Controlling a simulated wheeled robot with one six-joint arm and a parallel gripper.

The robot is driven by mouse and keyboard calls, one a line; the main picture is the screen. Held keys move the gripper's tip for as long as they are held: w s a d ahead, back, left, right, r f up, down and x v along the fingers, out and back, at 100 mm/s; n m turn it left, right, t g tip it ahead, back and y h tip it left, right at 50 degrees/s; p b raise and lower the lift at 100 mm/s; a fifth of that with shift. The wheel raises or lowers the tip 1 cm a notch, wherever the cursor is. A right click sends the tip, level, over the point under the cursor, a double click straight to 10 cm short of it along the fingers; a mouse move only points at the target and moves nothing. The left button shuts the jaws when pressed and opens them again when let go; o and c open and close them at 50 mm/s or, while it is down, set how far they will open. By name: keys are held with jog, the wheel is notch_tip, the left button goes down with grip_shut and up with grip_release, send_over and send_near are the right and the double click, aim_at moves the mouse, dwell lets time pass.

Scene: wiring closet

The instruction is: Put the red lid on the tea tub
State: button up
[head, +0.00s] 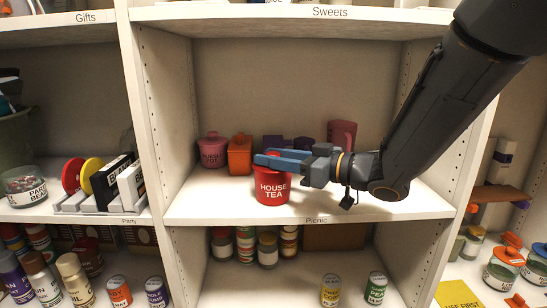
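The tea tub (272,191) is a red tub with white "HOUSE TEA" lettering. It stands upright near the front edge of the middle shelf. My gripper (270,160) reaches in from the right, its blue fingers lying across the top of the tub. The fingers and wrist hide most of the tub's top, so I cannot tell whether a lid is there or between the fingers. A red disc (72,175), which looks like a lid, stands on edge in a rack on the left shelf, beside a yellow disc (91,172).
A pink pot (212,152) and an orange canister (240,156) stand behind the tub to the left. Dark purple containers and a maroon one (342,133) are behind my gripper. An upright divider (158,110) separates the rack's bay. The shelf front left of the tub is clear.

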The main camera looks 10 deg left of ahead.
dwell(0.3)
jog(key=o, duration=0.5)
jog(key=shift+o, duration=0.2)
jog(key=shift+d, duration=0.15)
jog(key=p+v, duration=0.2)
jog(key=v, duration=0.5)
jog(key=shift+s+d, duration=0.15)
jog(key=shift+d, duration=0.2)
jog(key=shift+s, duration=0.15)
